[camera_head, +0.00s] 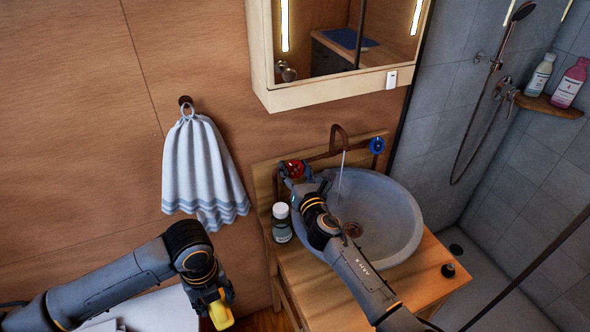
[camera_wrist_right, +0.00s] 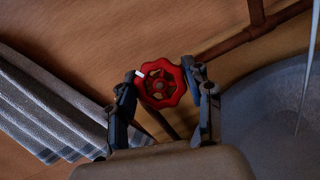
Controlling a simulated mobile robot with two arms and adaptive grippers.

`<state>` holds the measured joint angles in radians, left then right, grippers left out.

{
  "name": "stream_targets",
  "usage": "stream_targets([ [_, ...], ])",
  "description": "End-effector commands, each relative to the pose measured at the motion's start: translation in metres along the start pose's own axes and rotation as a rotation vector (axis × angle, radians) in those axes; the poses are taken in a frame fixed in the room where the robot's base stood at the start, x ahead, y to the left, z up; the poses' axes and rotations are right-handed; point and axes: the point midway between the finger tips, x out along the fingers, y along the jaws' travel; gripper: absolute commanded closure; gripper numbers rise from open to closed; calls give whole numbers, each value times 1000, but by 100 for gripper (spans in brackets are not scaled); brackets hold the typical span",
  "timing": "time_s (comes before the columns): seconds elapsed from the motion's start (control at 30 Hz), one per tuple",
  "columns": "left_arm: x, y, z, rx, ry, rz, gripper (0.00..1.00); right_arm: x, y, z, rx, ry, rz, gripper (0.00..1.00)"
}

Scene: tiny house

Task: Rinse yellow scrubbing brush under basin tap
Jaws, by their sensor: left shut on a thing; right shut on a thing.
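The yellow scrubbing brush (camera_head: 220,314) is low in the head view, left of the basin cabinet. My left gripper (camera_head: 214,297) is shut on it; the arm hides part of the brush. The grey round basin (camera_head: 393,222) sits on the wooden cabinet. The copper tap (camera_head: 338,131) stands behind it, and a thin stream of water (camera_head: 340,175) falls from it into the basin. My right gripper (camera_head: 292,178) is shut on the red tap handle (camera_head: 293,168). In the right wrist view, the fingers (camera_wrist_right: 162,84) flank the red handle (camera_wrist_right: 159,88). The blue handle (camera_head: 377,145) is free.
A small bottle (camera_head: 281,223) stands on the cabinet left of the basin, close to my right arm. A striped towel (camera_head: 202,170) hangs on the wall. A mirror cabinet (camera_head: 340,92) overhangs the tap. A dark stopper (camera_head: 448,270) lies at the front right corner.

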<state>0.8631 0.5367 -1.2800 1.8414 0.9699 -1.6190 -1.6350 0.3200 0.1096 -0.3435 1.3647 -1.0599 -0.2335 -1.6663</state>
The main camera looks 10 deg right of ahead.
Motion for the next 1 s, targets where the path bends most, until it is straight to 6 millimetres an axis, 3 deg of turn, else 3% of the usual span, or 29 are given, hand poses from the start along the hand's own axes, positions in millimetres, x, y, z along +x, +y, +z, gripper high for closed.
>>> stream_targets([
  [0.5,0,0,0,0,0,0,79,0,0,1,352,0,-171,81],
  [1.0,-2,0,0,0,0,0,79,0,-1,0,502,0,-246,80],
])
